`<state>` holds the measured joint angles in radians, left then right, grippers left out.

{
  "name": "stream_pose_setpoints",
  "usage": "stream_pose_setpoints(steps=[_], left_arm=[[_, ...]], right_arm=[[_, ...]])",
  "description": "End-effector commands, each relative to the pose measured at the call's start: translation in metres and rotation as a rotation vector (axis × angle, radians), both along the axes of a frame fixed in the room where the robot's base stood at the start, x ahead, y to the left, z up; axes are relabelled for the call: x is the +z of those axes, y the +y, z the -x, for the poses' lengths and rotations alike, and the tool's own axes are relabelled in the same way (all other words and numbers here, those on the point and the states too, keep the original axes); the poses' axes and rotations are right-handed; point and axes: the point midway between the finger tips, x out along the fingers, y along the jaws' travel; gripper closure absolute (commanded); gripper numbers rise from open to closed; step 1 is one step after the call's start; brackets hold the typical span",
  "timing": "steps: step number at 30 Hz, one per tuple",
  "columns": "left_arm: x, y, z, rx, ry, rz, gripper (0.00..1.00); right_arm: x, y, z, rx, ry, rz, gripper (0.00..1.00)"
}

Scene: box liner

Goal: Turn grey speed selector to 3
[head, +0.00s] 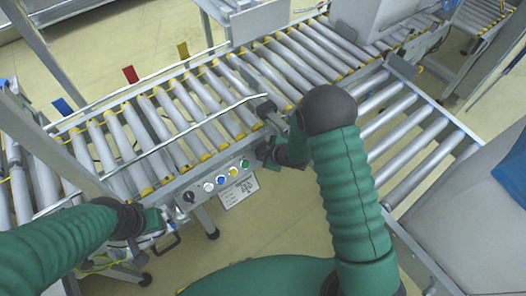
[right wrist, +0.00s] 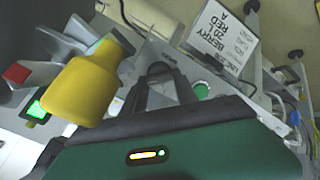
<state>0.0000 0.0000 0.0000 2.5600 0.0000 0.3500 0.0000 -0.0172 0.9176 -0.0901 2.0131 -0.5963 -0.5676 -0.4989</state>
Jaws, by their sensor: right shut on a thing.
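The control panel (head: 203,196) is on the near side of the roller conveyor. My right gripper (head: 268,152) is at its right end, just beyond the green button (head: 244,163).
The panel also carries a black knob (head: 188,197) and white, blue and yellow buttons. A printed label (head: 239,191) hangs below them. Conveyor rollers (head: 170,112) run behind; floor is clear below.

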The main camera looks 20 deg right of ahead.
Motion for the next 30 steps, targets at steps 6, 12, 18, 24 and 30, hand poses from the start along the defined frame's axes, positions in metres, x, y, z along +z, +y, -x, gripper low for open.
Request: stream_pose_setpoints(steps=[6,12,18,24,30], left_arm=[[0.000,0.000,0.000,0.000,0.000,0.000,0.64],[0.000,0.000,0.000,0.000,0.000,0.000,0.64],[0.007,0.000,0.000,0.000,0.000,0.000,0.64],[0.021,0.000,0.000,0.000,0.000,0.000,0.64],[0.033,0.000,0.000,0.000,0.000,0.000,0.64]], right_arm=[[-0.001,0.000,0.001,0.000,0.003,-0.001,0.56],[0.000,0.000,0.001,0.000,0.001,0.000,0.56],[0.018,-0.005,0.013,-0.002,0.001,0.001,0.56],[0.062,-0.018,0.048,-0.003,0.001,0.001,0.56],[0.103,-0.031,0.082,-0.002,0.000,0.000,0.56]])
